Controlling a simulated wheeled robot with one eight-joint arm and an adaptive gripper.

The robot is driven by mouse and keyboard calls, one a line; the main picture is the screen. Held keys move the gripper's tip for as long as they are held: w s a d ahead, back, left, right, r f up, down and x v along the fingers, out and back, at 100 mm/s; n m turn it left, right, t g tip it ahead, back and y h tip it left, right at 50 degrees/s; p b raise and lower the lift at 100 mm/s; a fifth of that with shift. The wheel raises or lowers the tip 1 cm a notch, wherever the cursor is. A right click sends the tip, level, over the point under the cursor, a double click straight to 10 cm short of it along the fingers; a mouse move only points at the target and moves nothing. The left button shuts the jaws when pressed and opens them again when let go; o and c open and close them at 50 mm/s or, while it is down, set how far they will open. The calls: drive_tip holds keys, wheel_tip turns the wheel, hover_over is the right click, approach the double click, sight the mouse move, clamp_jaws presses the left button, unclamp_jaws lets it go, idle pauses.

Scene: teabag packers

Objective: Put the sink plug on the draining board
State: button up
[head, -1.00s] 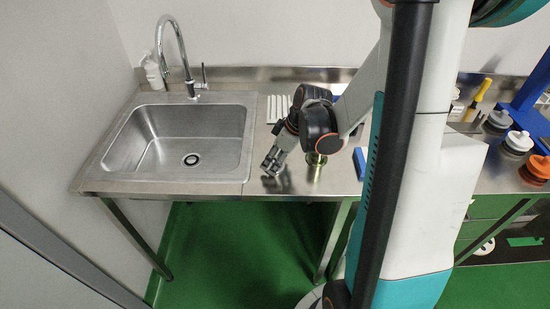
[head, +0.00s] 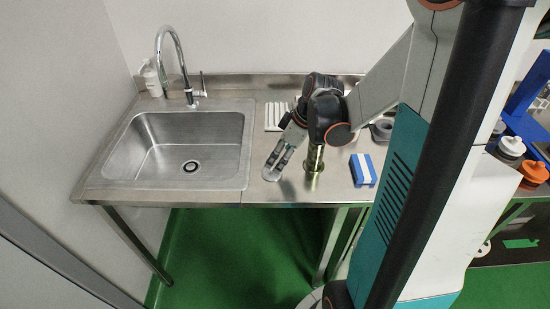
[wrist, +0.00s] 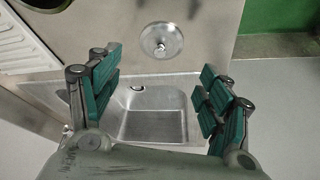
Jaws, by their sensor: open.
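The sink plug (head: 271,174) is a round metal disc on the steel counter, just right of the sink, near the front edge. In the wrist view the plug (wrist: 161,42) shows a small central knob, ahead of the fingers. My gripper (head: 280,158) is above and beside it, pointing down. In the wrist view my gripper (wrist: 160,85) is open, with nothing between its green-padded fingers. The white ribbed draining board (head: 274,117) lies at the back of the counter, partly behind my arm; it also shows in the wrist view (wrist: 22,48).
The sink (head: 150,150) is left of the plug, with a tall tap (head: 170,60). A brass cylinder (head: 314,160) stands close right of my gripper. A blue and white block (head: 363,171) lies farther right. A grey round container (head: 382,129) is behind it.

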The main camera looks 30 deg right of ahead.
drive_tip(key=p+v, duration=0.1)
drive_tip(key=v, duration=0.4)
drive_tip(key=shift+r, duration=0.2)
